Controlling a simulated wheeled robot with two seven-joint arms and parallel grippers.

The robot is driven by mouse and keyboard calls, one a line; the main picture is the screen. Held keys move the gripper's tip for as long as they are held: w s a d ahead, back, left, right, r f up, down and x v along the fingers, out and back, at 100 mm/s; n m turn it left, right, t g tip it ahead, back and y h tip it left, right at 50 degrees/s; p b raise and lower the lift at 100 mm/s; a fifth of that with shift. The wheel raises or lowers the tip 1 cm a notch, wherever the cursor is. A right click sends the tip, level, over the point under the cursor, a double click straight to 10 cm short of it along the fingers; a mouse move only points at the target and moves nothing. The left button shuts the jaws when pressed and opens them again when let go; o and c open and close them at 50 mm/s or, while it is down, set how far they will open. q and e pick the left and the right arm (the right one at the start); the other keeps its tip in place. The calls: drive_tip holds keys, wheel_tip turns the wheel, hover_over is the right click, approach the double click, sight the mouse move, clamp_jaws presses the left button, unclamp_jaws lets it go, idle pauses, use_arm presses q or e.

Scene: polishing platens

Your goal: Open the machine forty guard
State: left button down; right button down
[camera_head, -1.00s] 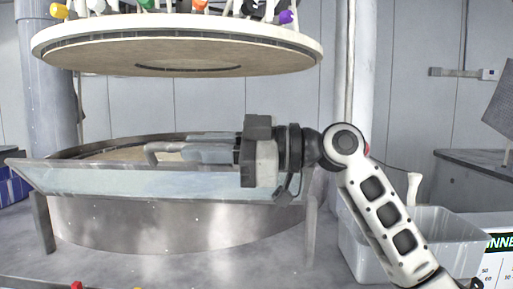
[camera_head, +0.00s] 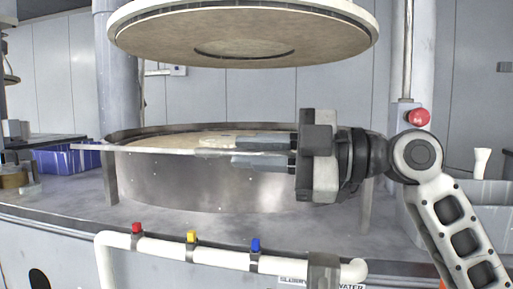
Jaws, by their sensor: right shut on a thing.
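The machine's guard (camera_head: 150,150) is a thin clear panel at the front of the round metal basin. It shows almost edge-on and nearly level across the basin's rim. My right gripper (camera_head: 236,151) reaches in from the right with its fingers pointing left, one above and one below the guard's edge line. It is shut on the guard, at its handle, which the fingers mostly hide. The basin (camera_head: 200,185) stands on the grey machine top, with a pale platen surface inside. My left gripper is not in view.
A large round upper platen (camera_head: 240,45) hangs above the basin. A white pipe (camera_head: 160,244) with red, yellow and blue knobs runs along the front. A red button (camera_head: 418,117) is on the right column. A blue crate (camera_head: 70,160) lies at the left.

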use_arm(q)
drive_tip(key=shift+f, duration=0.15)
use_arm(e)
drive_tip(key=shift+w+f, duration=0.1)
drive_tip(key=shift+f, duration=0.05)
drive_tip(key=c, duration=1.5)
unclamp_jaws()
drive_tip(key=shift+w, duration=0.15)
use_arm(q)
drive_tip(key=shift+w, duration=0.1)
use_arm(e)
drive_tip(key=shift+o, duration=0.2)
wheel_tip(320, 180, up, 3)
drive_tip(key=shift+r+p, duration=0.2)
drive_tip(key=shift+p, duration=0.1)
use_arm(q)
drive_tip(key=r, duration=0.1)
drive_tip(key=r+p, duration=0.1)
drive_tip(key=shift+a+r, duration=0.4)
use_arm(e)
drive_tip(key=s+r, duration=0.9)
drive_tip(key=s, duration=0.5)
drive_tip(key=shift+d+r, duration=0.25)
drive_tip(key=shift+d, duration=0.2)
